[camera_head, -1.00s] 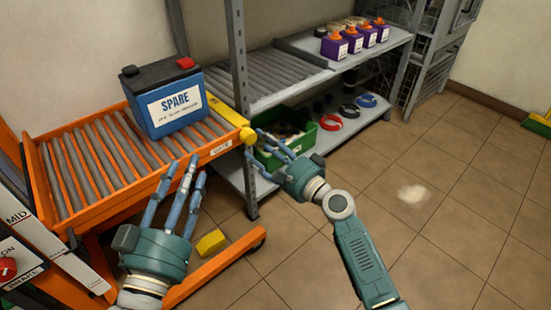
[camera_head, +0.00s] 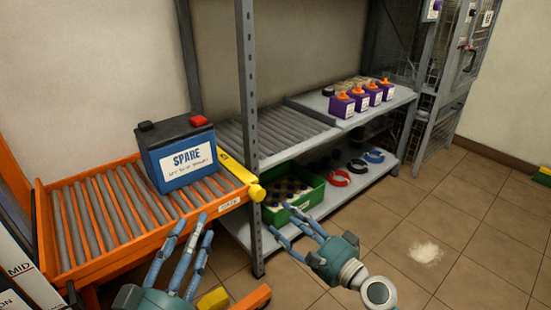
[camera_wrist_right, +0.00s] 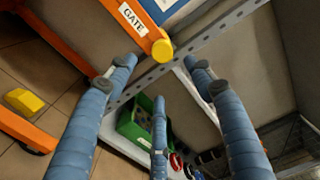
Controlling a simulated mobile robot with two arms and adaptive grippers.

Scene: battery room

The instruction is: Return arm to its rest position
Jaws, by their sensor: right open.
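My right gripper (camera_head: 288,227) is open and empty, in front of the lower shelf and just below the green bin in the head view. In the right wrist view its three blue fingers (camera_wrist_right: 160,76) are spread with nothing between them. My left gripper (camera_head: 190,232) is at the bottom left of the head view, in front of the orange roller cart. Its fingers are extended and apart, with nothing between them. The left palm is partly cut off by the picture's lower edge. Much of the right forearm is outside the picture.
The orange roller cart (camera_head: 107,267) carries a blue SPARE battery (camera_head: 177,150). Its yellow gate end (camera_head: 256,193) is beside the grey rack post (camera_head: 249,120). A green bin (camera_head: 299,203) stands on the lower shelf. A yellow block (camera_head: 213,299) is low down.

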